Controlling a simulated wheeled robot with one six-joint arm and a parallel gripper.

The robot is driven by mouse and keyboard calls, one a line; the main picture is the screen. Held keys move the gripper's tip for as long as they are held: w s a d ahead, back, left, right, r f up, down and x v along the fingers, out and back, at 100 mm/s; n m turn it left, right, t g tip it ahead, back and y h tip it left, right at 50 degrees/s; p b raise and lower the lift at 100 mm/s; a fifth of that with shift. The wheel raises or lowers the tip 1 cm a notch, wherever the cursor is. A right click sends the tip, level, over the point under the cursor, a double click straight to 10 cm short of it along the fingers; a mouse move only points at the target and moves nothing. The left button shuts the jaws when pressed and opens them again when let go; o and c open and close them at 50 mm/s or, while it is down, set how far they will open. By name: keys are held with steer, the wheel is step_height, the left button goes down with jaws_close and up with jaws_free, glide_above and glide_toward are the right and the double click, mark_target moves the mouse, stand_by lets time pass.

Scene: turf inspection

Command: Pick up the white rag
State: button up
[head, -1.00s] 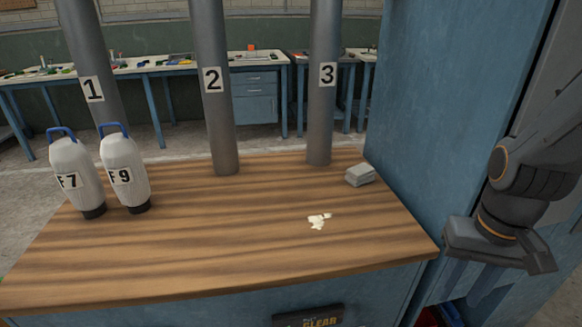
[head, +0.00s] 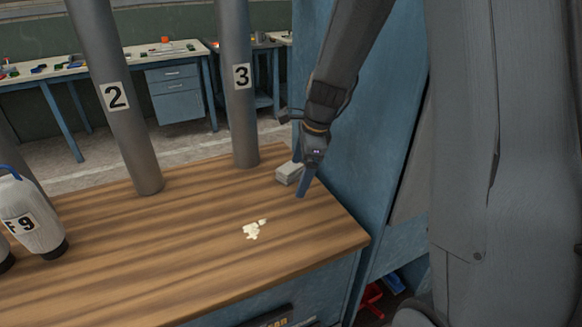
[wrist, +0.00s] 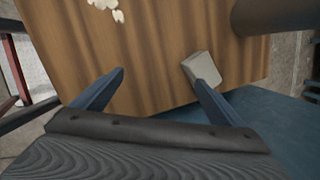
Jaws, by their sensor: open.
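The white rag (head: 287,175) looks like a small folded, greyish-white block. It lies on the wooden bench top near the right edge, by the blue cabinet. It also shows in the wrist view (wrist: 203,68), just beyond the tip of the right finger. My gripper (head: 304,186) points down in front of the rag and hides part of it in the head view. In the wrist view my gripper (wrist: 160,78) is open, with nothing between its blue fingers. Whether a finger touches the rag I cannot tell.
A cream-white splatter (head: 253,229) lies on the wooden bench top (head: 180,235). Grey post 3 (head: 239,110) and post 2 (head: 125,125) stand at its back. The blue cabinet (head: 375,150) rises close on the right.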

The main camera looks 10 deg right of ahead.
mark_target(291, 167)
steer(key=w+m, duration=0.3)
steer(key=w+d+m+t+p, duration=0.1)
steer(key=w+m, duration=0.2)
steer(key=w+d+m+p, duration=0.1)
steer(key=w+m, duration=0.2)
steer(key=shift+w+m, duration=0.25)
steer(key=shift+m, duration=0.05)
steer(key=shift+w+f, duration=0.2)
steer(key=shift+f, duration=0.1)
steer(key=shift+x, duration=0.85)
steer(key=shift+a+p+x, duration=0.15)
steer(key=shift+p+x, duration=0.1)
steer(key=shift+x, duration=1.1)
steer(key=shift+a+p+x, duration=0.15)
steer(key=shift+p+x, duration=0.1)
steer(key=shift+x, duration=1.1)
steer(key=shift+s+t, duration=0.15)
steer(key=shift+t, duration=0.15)
steer(key=c, duration=1.1)
step_height(291, 167, up, 10)
steer(key=shift+r+b, duration=0.1)
steer(key=shift+b, duration=0.25)
steer(key=shift+c, duration=0.2)
